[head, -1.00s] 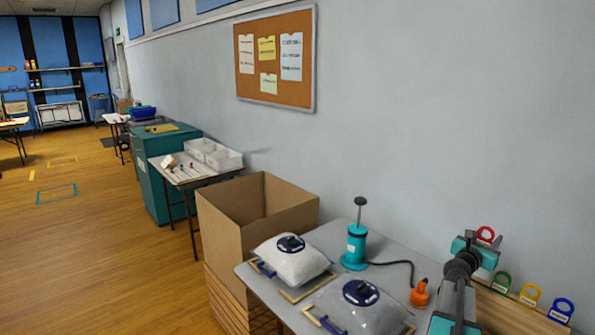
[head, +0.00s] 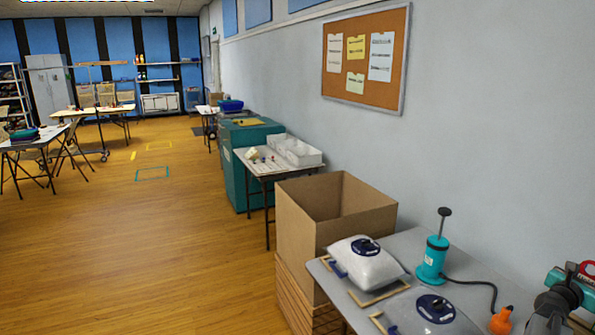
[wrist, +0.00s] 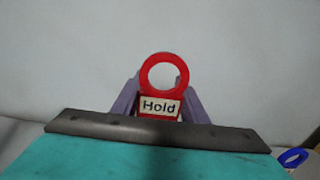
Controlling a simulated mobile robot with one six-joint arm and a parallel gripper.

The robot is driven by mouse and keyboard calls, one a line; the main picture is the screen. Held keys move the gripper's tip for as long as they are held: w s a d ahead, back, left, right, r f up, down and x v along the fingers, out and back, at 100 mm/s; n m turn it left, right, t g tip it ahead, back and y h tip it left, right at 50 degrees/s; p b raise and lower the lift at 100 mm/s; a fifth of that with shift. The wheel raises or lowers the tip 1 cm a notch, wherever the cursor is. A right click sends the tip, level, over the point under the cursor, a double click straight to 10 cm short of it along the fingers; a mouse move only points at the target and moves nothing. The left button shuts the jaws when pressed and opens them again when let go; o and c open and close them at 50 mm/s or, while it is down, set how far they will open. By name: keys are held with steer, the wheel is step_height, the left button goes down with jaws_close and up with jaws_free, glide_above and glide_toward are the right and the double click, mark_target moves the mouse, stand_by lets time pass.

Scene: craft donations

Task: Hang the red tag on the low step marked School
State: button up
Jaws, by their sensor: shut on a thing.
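The red tag (wrist: 145,76) is a ring above a white label reading "Hold". In the wrist view it stands upright between the two purple fingers of my gripper (wrist: 159,104), which is shut on it. In the head view my gripper (head: 580,274) is at the right edge, and a bit of the red tag (head: 587,267) shows there, cut off by the frame. I cannot make out a low step marked School in either view.
A grey table (head: 405,247) holds vacuum bags (head: 365,268), a teal pump (head: 432,262) and an orange nozzle (head: 501,320). A tall cardboard box (head: 305,237) stands beside it. Open wooden floor lies left.

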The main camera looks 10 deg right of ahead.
steer(key=shift+r+p, duration=1.65)
steer(key=shift+r, duration=1.2)
steer(key=shift+f+b, duration=2.6)
steer(key=shift+f, duration=1.1)
steer(key=shift+r, duration=0.15)
steer(key=shift+f, duration=0.2)
steer(key=shift+f+b, duration=0.35)
steer(key=shift+f, duration=2.1)
steer(key=shift+f, duration=0.1)
steer(key=shift+f+b, duration=0.3)
steer(key=shift+f, duration=1.9)
